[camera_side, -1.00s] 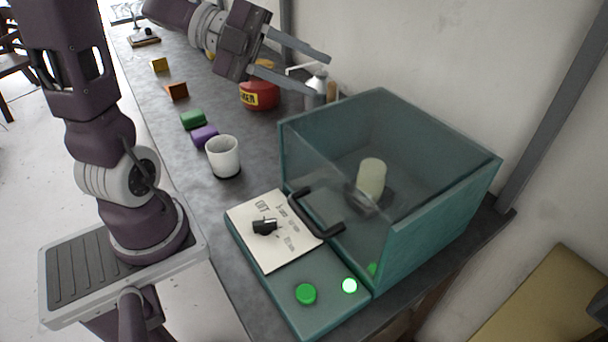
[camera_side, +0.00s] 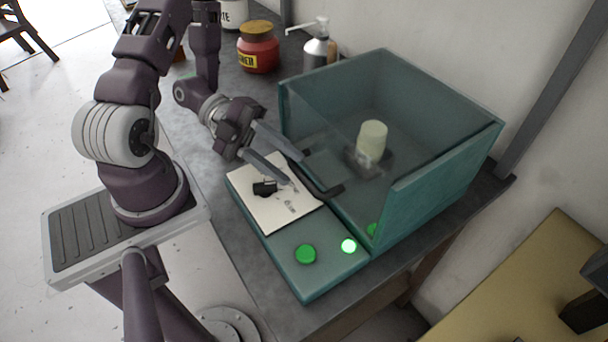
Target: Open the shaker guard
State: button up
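The shaker is a teal open-topped box (camera_side: 440,190) with a clear guard panel (camera_side: 335,140) on its front-left side. The guard appears closed, with a black handle (camera_side: 325,190) low on its outer face. A pale cup (camera_side: 371,141) stands inside, behind the panel. My gripper (camera_side: 294,170) is open, its two grey fingers apart and pointing at the handle. The fingertips are close to the handle's far end and partly cover it. I cannot tell whether they touch it or have it between them.
A red jar (camera_side: 258,52) and a pump bottle (camera_side: 318,52) stand behind, near the wall.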

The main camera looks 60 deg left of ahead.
aim_at(295, 171)
jog(key=x, duration=0.5)
jog(key=shift+r, duration=0.1)
grip_shut()
dwell(1.2)
